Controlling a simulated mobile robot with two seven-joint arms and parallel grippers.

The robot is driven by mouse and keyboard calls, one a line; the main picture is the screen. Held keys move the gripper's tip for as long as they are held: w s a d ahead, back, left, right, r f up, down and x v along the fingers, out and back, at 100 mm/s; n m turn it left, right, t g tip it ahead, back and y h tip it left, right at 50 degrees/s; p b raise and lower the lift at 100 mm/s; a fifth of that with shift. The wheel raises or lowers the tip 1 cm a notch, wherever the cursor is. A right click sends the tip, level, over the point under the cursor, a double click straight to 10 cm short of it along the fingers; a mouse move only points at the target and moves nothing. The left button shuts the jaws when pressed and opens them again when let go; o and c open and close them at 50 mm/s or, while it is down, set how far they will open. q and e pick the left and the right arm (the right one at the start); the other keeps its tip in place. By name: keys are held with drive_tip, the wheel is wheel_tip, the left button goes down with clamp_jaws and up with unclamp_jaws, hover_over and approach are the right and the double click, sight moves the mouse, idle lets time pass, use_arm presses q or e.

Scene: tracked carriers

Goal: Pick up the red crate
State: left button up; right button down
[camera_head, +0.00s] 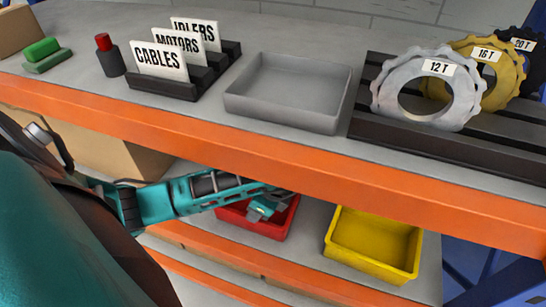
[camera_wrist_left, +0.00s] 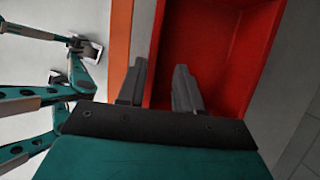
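The red crate (camera_head: 232,220) sits on the lower shelf under the workbench, left of a yellow crate. Its inside looks empty in the left wrist view (camera_wrist_left: 222,50). My left gripper (camera_head: 268,207) reaches in under the bench to the red crate and hides part of it. In the left wrist view the two fingers (camera_wrist_left: 159,84) are apart. One finger is over the shelf outside the crate's left wall, the other over the crate's inside. I cannot tell whether they touch the wall. My right gripper is not clear in either view.
The yellow crate (camera_head: 375,240) stands to the right on the lower shelf. The bench's orange front beam (camera_head: 290,160) runs just above my left forearm. A cardboard box (camera_head: 110,150) is to the left. A grey tray (camera_head: 290,90), sign holders and gears stand on the benchtop.

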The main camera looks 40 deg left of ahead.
sight(246, 228)
use_arm(q)
drive_tip(key=x, duration=0.2)
drive_tip(key=b+x, duration=0.1)
drive_tip(key=x, duration=0.1)
drive_tip(key=s+b+x, duration=0.1)
drive_tip(key=x, duration=0.1)
drive_tip(key=shift+s+a+f, duration=0.1)
drive_tip(key=shift+a, duration=0.45)
drive_tip(key=shift+a+f, duration=0.15)
drive_tip(key=shift+f, duration=0.2)
clamp_jaws()
